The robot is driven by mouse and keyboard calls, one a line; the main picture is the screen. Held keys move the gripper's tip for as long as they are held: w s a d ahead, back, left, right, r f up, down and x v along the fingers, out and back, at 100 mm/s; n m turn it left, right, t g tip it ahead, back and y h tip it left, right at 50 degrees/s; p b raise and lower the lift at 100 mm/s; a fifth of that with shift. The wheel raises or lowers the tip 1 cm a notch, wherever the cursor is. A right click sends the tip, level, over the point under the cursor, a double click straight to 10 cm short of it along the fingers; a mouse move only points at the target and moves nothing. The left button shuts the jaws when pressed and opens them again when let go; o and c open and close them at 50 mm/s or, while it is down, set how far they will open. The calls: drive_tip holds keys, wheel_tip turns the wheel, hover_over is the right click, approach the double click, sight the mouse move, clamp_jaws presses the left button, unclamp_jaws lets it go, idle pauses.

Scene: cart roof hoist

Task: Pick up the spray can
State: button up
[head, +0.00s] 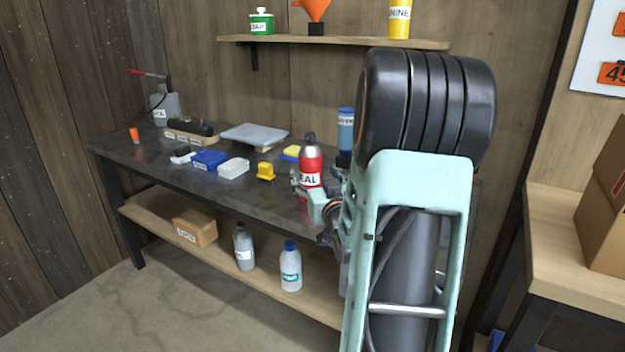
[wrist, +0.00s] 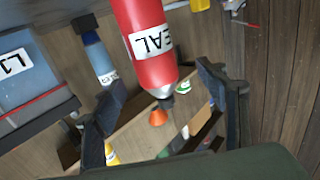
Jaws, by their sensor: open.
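The spray can is red with a black cap and a white label ending in "EAL" (head: 311,160). It stands upright near the right part of the dark workbench (head: 225,196) in the head view. In the wrist view the can (wrist: 150,50) appears upside down, between my two spread fingers. My gripper (head: 306,196) is at the can's lower part, coming from the right; it also shows in the wrist view (wrist: 160,84). The jaws are open. I cannot tell whether either finger touches the can. My arm hides the bench's right end.
A blue can (head: 346,130) stands just behind the spray can. Bottles (head: 291,268) stand on the lower shelf. A wall shelf (head: 335,41) is above.

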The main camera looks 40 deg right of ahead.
sight(310, 160)
drive_tip(key=x, duration=0.2)
drive_tip(key=shift+w+d, duration=0.15)
drive_tip(key=shift+w, duration=0.1)
drive_tip(key=shift+d+b+x, duration=0.15)
drive_tip(key=shift+b+x, duration=0.2)
drive_tip(key=shift+x, duration=1)
drive_tip(key=shift+d+b+x, duration=0.15)
drive_tip(key=shift+b+x, duration=0.15)
drive_tip(key=shift+x, duration=1)
drive_tip(key=shift+s+r, duration=0.15)
drive_tip(key=c, duration=1.5)
